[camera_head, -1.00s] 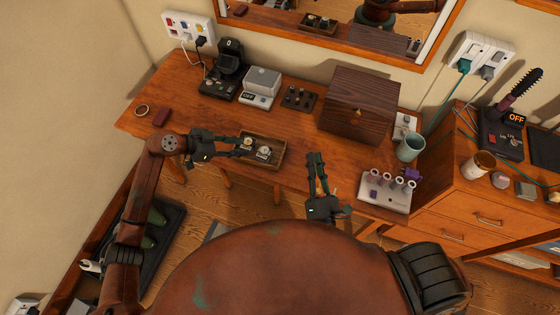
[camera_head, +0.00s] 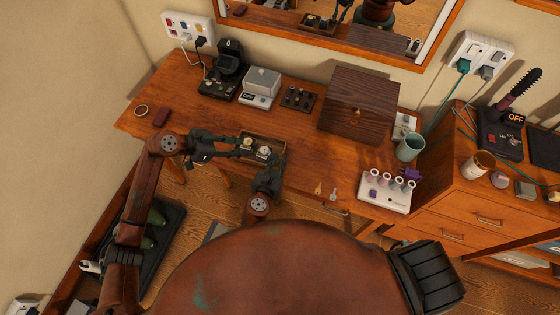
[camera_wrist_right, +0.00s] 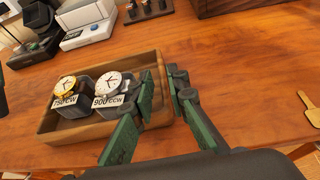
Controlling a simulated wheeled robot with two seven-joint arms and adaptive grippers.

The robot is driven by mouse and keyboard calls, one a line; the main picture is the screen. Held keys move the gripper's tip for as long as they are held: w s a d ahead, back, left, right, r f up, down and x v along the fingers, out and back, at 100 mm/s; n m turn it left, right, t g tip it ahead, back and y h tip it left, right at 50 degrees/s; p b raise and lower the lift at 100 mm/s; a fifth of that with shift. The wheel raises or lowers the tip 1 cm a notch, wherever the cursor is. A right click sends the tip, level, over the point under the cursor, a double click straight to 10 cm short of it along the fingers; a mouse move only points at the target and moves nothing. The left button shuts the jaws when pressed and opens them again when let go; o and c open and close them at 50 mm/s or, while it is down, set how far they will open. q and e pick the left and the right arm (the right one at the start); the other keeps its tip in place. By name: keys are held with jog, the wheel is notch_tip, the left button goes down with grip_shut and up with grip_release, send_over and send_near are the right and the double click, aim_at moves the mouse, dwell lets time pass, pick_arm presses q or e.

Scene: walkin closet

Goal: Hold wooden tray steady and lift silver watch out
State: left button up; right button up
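The wooden tray (camera_head: 283,150) sits on the desk near its front edge and holds two watches on dark cushions. The silver watch (camera_wrist_right: 112,84) has a white dial and a label reading 900 CCW; it is the right one. The gold watch (camera_wrist_right: 66,86), labelled 750 CW, is beside it. My left gripper (camera_head: 237,147) is at the tray's left end; its tip contact is unclear. My right gripper (camera_wrist_right: 164,96) is open at the tray's right end. One finger is beside the silver watch, the other further right; nothing is between its fingertips except possibly the tray's wall.
A dark wooden box (camera_head: 358,105) stands behind and right of the tray. A scale (camera_head: 259,88) and a black stand (camera_head: 225,70) are at the back. The desk between tray and keys is clear.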

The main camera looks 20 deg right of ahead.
aim_at(284, 150)
jog(key=x, duration=0.6)
jog(key=shift+w+d, duration=0.25)
jog(key=shift+w, duration=0.1)
grip_shut()
pick_arm(q)
jog(key=shift+o, duration=0.4)
